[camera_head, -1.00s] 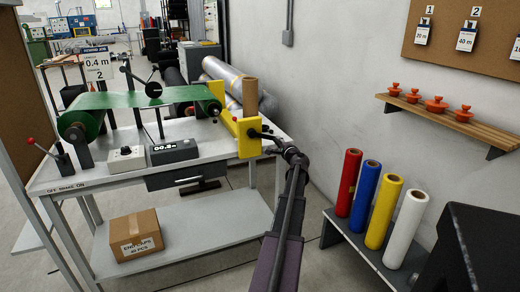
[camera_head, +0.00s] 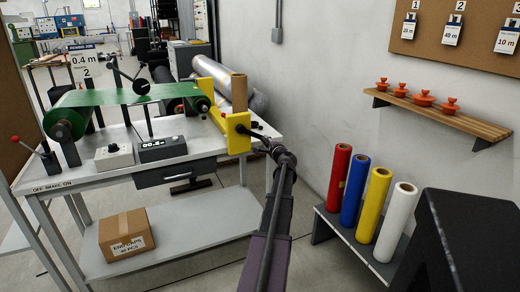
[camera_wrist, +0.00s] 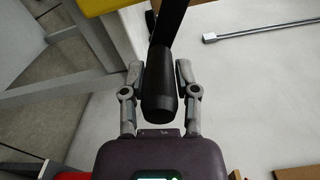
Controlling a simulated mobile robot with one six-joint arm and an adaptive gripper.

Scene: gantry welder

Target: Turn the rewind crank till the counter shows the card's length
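The rewind crank is a dark arm (camera_head: 255,133) at the right side of the yellow housing on the bench. Its black handle (camera_wrist: 158,88) fills the middle of the wrist view. My gripper (camera_wrist: 159,75) has a finger on each side of the handle, apparently touching it; in the head view my gripper (camera_head: 272,147) is at the crank. The counter (camera_head: 162,147) is a dark box with a lit display, whose digits are too small to read surely. The job card (camera_head: 85,60) reads 0.4 m, with a 2 below. Green film (camera_head: 125,97) spans the rollers.
A knob box (camera_head: 114,156) and a red-tipped brake lever (camera_head: 42,155) are on the bench. Coloured rolls stand on a low shelf (camera_head: 325,232) at right. A metal rod (camera_wrist: 260,30) lies on the bench.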

